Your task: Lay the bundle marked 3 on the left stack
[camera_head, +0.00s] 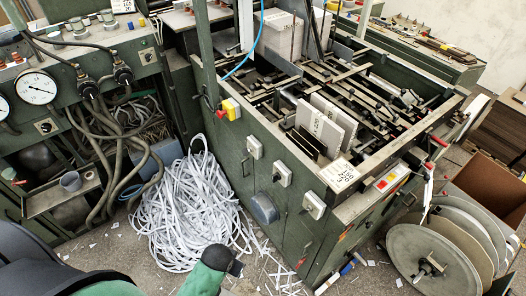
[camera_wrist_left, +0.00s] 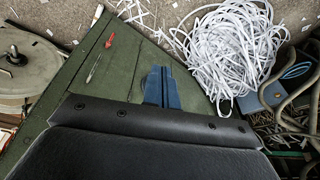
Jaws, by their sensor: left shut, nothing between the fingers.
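In the head view, pale greyboard bundles (camera_head: 320,127) lean on edge in the feeder's front part, with small dark marks on a face. I cannot read which one is marked 3. Taller pale stacks (camera_head: 281,35) stand at the feeder's back, split by grey uprights; I cannot tell for certain which is the left stack. In the left wrist view, my left gripper (camera_wrist_left: 163,88) shows as two blue fingers together, with nothing between them, in front of a green panel. In the head view only green and black parts of my left arm show, low and away from the bundles. My right gripper is out of view.
The green feeder frame (camera_head: 235,120) with rails and switches surrounds the bundles. A white printed card (camera_head: 340,175) sits on its near corner. A heap of paper strips (camera_head: 190,215) lies on the floor at left. Reels (camera_head: 430,260) stand at right. A gauge panel (camera_head: 75,60) is at left.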

